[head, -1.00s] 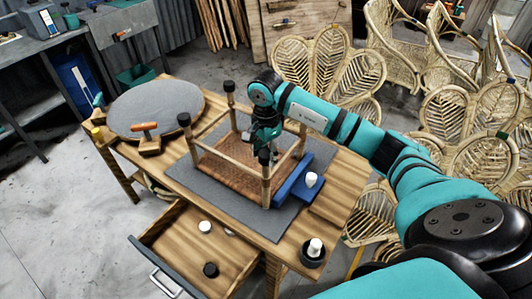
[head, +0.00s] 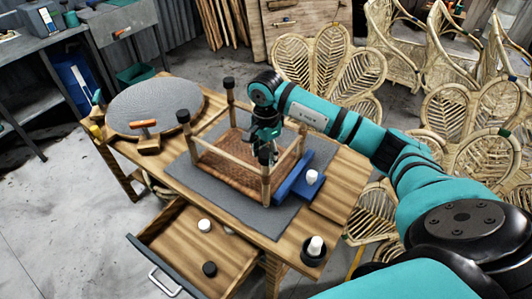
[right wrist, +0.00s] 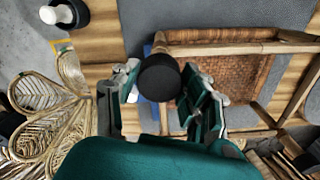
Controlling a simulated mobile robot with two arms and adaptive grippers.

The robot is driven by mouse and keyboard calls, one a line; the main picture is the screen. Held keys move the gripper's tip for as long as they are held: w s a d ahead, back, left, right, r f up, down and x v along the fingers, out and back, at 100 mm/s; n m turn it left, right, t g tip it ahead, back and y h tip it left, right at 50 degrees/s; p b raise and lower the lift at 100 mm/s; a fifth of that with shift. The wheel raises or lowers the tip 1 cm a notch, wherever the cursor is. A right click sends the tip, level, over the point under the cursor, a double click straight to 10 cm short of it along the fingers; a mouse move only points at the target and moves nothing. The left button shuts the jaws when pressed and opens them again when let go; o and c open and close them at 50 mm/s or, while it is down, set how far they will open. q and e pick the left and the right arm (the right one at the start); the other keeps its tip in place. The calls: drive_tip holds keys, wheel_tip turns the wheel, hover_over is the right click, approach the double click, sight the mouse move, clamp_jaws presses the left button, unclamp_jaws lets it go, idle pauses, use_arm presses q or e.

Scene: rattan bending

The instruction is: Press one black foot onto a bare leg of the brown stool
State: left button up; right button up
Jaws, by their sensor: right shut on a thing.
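The brown stool (head: 233,172) lies upside down on the grey mat, its woven seat low and its legs up. Two legs, at the left (head: 183,117) and back left (head: 229,84), wear black feet. The back right leg (head: 302,137) is partly hidden by my arm. My right gripper (head: 266,150) is over the front leg (head: 266,186), pointing down. In the right wrist view it is shut on a black foot (right wrist: 160,78), which covers the leg's top end. I cannot tell how far the foot is seated. My left gripper is out of view.
A blue block (head: 293,189) with a white cylinder is close right of the front leg. A black cup (head: 313,257) holds another white piece. The open drawer (head: 180,248) holds a loose black foot (head: 210,269) and white pieces. A round grey disc (head: 150,105) lies at left.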

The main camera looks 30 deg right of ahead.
drive_tip(key=shift+s+f, duration=0.1)
drive_tip(key=shift+f, duration=0.1)
drive_tip(key=o, duration=1)
drive_tip(key=shift+r, duration=0.15)
wheel_tip(320, 180, up, 12)
drive_tip(key=shift+f, duration=0.15)
